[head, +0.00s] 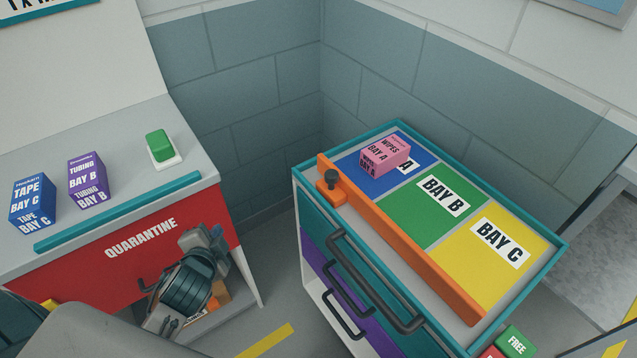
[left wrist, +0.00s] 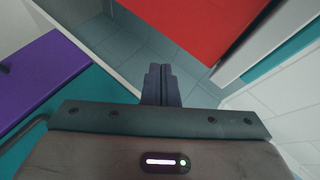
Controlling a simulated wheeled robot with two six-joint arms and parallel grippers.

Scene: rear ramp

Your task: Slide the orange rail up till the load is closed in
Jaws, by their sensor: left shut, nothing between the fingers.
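The orange rail (head: 412,250) runs along the near side of the coloured bays on the cart top, with an orange block and dark knob (head: 331,178) at its far-left end. A pink wipes box (head: 386,156) stands on the blue Bay A patch, behind the rail. My left gripper (head: 214,234) is left of the cart, in front of the red quarantine panel and apart from the rail. In the left wrist view its fingers (left wrist: 161,84) are together and empty. My right gripper is not in view.
The green Bay B (head: 425,225) and yellow Bay C (head: 520,275) patches are bare. Dark handles (head: 372,285) stick out of the cart's front. The quarantine bench (head: 120,215) at left bears blue and purple boxes and a green button (head: 159,144). A floor gap separates bench and cart.

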